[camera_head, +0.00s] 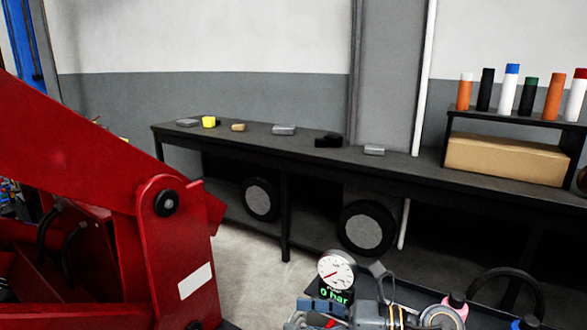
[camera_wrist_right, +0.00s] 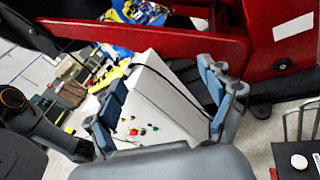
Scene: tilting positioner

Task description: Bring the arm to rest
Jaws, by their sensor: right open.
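My right gripper (camera_wrist_right: 162,102) shows in the right wrist view. Its two grey fingers with blue pads are spread apart, and nothing is held between them. Beyond the fingers is a pale grey box (camera_wrist_right: 165,80) with several small coloured buttons; they appear apart from it. The red tilting positioner (camera_head: 180,245) fills the left of the head view, and a red beam of it (camera_wrist_right: 190,50) crosses the top of the wrist view. My left gripper is in neither view.
A dark workbench (camera_head: 400,165) runs along the wall with several small blocks on it and wheels below. A cardboard box (camera_head: 505,158) sits under a shelf of bottles at the right. A gauge (camera_head: 336,270) reading 0 bar stands at the bottom. Pale floor (camera_head: 255,265) is open between positioner and bench.

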